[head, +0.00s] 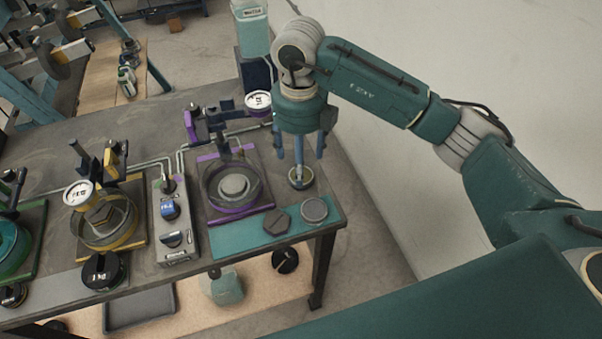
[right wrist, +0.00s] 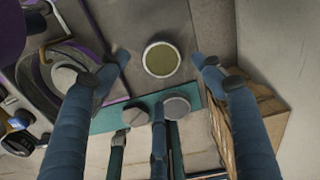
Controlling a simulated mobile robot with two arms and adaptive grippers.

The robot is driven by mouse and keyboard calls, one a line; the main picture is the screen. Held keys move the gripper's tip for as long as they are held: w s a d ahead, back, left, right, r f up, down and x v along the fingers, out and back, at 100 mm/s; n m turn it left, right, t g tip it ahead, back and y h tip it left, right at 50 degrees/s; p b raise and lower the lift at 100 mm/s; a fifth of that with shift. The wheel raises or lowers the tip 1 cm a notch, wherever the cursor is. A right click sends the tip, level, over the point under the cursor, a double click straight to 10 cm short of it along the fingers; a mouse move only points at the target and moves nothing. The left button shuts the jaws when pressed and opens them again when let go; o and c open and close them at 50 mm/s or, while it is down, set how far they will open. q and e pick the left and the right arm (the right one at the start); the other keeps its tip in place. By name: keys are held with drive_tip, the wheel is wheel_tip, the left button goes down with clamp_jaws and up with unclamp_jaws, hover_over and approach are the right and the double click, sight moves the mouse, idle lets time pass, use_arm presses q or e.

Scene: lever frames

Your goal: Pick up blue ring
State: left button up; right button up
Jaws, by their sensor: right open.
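I cannot make out a clearly blue ring in either view. My right gripper (head: 299,165) points down over the table's right end, open and empty. Below it stands a small round piece (head: 301,178) with a pale rim and olive top. In the right wrist view this round piece (right wrist: 161,59) lies between the spread fingertips (right wrist: 155,73), with a gap on both sides. I cannot tell the height of the fingers above it. My left gripper is in neither view.
A teal strip (head: 238,238) at the front edge holds a dark hexagonal piece (head: 277,221) and a grey disc (head: 314,210). A purple-framed fixture with a round dish (head: 211,184) stands left of the gripper. A grey control box (head: 178,240) has a blue knob (head: 169,209).

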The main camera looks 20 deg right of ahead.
drive_tip(key=shift+f, duration=0.35)
drive_tip(key=f, duration=0.1)
drive_tip(key=f+p, duration=0.1)
drive_tip(key=f, duration=0.1)
drive_tip(key=f+p, duration=0.1)
drive_tip(key=shift+s+d+f, duration=0.15)
drive_tip(key=shift+d, duration=0.15)
drive_tip(key=shift+f, duration=0.2)
drive_tip(key=c, duration=0.8)
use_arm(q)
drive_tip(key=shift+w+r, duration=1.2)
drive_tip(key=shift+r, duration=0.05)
use_arm(e)
drive_tip(key=c, duration=0.6)
